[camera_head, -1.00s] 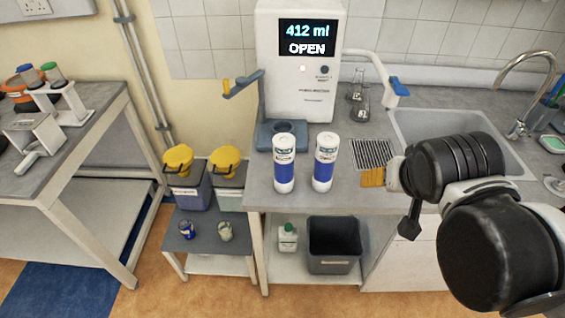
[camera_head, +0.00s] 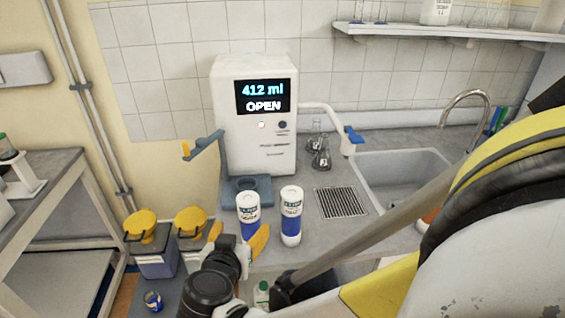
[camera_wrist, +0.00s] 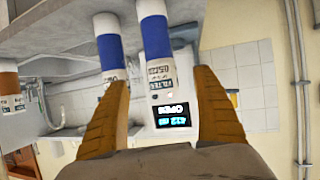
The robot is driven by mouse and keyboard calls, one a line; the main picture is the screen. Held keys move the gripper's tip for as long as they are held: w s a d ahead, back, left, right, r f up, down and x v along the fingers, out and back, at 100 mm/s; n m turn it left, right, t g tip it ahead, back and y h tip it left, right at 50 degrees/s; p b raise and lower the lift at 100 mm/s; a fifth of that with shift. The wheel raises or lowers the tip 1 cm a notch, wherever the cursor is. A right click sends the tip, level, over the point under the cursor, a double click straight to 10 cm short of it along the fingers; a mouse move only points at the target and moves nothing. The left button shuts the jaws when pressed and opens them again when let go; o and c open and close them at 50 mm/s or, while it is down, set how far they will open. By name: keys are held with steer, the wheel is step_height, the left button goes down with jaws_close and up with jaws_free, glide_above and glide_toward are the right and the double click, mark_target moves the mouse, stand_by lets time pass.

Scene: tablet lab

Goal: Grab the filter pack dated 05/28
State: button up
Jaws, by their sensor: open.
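Two white filter packs with blue bands stand upright near the counter's front edge: a left one (camera_head: 249,227) and a right one (camera_head: 291,226). In the upside-down wrist view, the left pack (camera_wrist: 156,38) shows between my fingers and the right pack (camera_wrist: 108,52) lies outside them. The left pack's label shows "FILTER" and a date starting 05; the day is not clear. The right pack's date is unreadable. My gripper (camera_head: 238,236) is open, its orange fingers in front of the left pack, one to each side in the picture. No contact is visible.
A white dispenser (camera_head: 232,150) reading "412 ml OPEN" stands behind the packs, with a blue-grey cradle (camera_head: 236,188) at its foot. A drain grate (camera_head: 341,203) and sink (camera_head: 395,175) are to the right. Yellow-topped bins (camera_head: 155,258) stand lower left.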

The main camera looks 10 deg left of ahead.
mark_target(248, 219)
steer(key=b+x, duration=0.1)
steer(key=x, duration=0.4)
steer(key=shift+w+f+b, duration=0.25)
steer(key=shift+b, duration=0.05)
steer(key=b+x, duration=0.1)
steer(key=x, duration=0.3)
steer(key=shift+w+a, duration=0.1)
steer(key=shift+w, duration=0.3)
steer(key=shift+r, duration=0.15)
steer(key=c, duration=1.5)
